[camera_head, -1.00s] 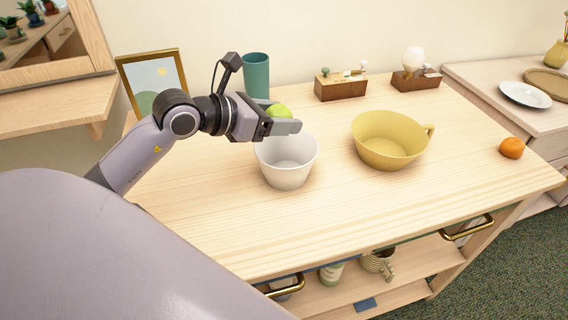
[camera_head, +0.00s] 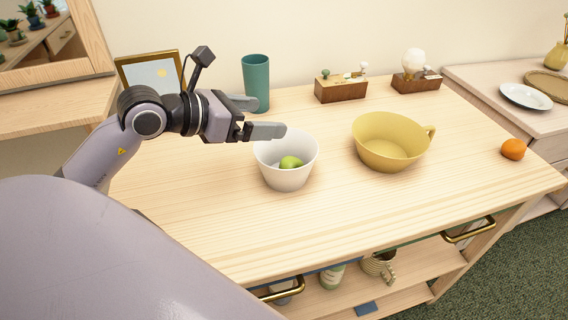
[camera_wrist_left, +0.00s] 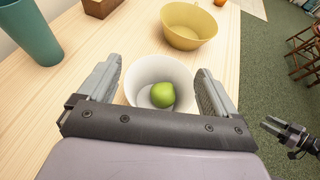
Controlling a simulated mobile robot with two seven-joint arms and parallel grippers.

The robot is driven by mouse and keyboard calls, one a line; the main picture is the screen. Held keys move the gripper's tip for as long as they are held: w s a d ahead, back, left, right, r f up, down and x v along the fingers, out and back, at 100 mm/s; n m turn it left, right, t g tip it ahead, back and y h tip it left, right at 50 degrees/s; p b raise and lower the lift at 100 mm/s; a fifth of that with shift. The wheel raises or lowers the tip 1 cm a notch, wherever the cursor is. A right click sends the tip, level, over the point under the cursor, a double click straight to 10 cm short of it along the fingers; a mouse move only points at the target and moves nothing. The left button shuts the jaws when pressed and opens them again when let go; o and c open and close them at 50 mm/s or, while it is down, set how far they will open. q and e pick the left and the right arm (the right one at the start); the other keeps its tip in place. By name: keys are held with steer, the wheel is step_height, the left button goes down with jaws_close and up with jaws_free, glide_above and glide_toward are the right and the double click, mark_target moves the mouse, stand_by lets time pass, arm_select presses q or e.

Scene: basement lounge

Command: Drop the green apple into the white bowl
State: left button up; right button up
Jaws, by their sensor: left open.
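The green apple (camera_head: 291,162) lies inside the white bowl (camera_head: 286,178) on the wooden table. The left wrist view also shows the apple (camera_wrist_left: 161,95) in the white bowl (camera_wrist_left: 143,72), resting low inside it. My left gripper (camera_head: 262,116) is open and empty, above and just left of the bowl's rim in the head view. In the left wrist view its two fingers (camera_wrist_left: 157,68) stand apart on either side of the bowl. My right gripper (camera_wrist_left: 284,130) shows small at the right of the left wrist view; its jaw state is unclear.
A yellow bowl (camera_head: 372,128) with a handle stands right of the white bowl. A teal cup (camera_head: 256,82), a picture frame (camera_head: 150,70) and two wooden boxes (camera_head: 340,90) line the back. An orange fruit (camera_head: 513,149) sits near the right edge. The table's front is clear.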

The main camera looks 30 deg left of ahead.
arm_select(q)
steer(key=shift+v, duration=1.25)
